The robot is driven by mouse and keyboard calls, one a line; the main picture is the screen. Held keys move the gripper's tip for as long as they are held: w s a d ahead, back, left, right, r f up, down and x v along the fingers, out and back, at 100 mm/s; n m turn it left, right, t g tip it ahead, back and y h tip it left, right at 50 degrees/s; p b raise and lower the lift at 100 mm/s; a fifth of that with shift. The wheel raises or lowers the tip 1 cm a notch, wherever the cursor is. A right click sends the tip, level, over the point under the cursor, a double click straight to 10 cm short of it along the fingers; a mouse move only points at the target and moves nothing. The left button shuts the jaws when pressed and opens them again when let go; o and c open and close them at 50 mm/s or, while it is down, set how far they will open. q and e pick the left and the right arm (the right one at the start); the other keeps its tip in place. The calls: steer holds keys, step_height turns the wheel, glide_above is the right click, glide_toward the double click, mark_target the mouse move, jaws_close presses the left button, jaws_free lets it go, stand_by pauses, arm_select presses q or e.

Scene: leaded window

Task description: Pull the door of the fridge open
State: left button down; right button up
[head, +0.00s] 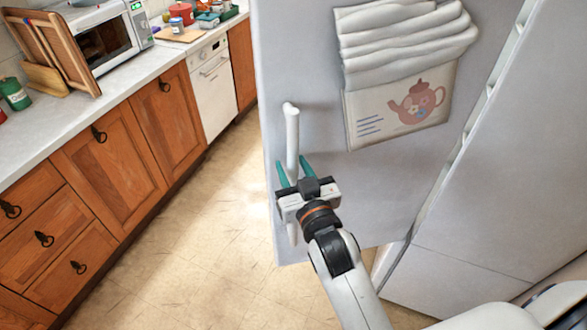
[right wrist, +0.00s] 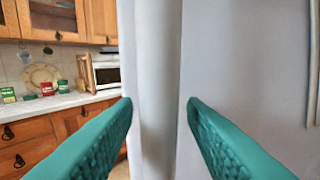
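The fridge door (head: 320,60) is a pale grey panel at centre right in the head view. Its upright white bar handle (head: 292,130) is near the door's left edge. My right gripper (head: 295,170) is at the handle's lower half, with one teal finger on each side of the bar. In the right wrist view the handle (right wrist: 158,90) stands upright between the two open fingertips, with a narrow gap on each side. My left gripper is in neither view.
A cloth with a teapot picture (head: 400,115) hangs on the door. A pale fridge panel (head: 510,190) lies right of the door. Wooden cabinets (head: 110,160) with a counter, microwave (head: 105,40) and dishwasher (head: 212,90) line the left. The tiled floor (head: 190,240) between is clear.

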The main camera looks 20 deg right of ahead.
steer(key=s, duration=1.2)
steer(key=shift+b, duration=0.3)
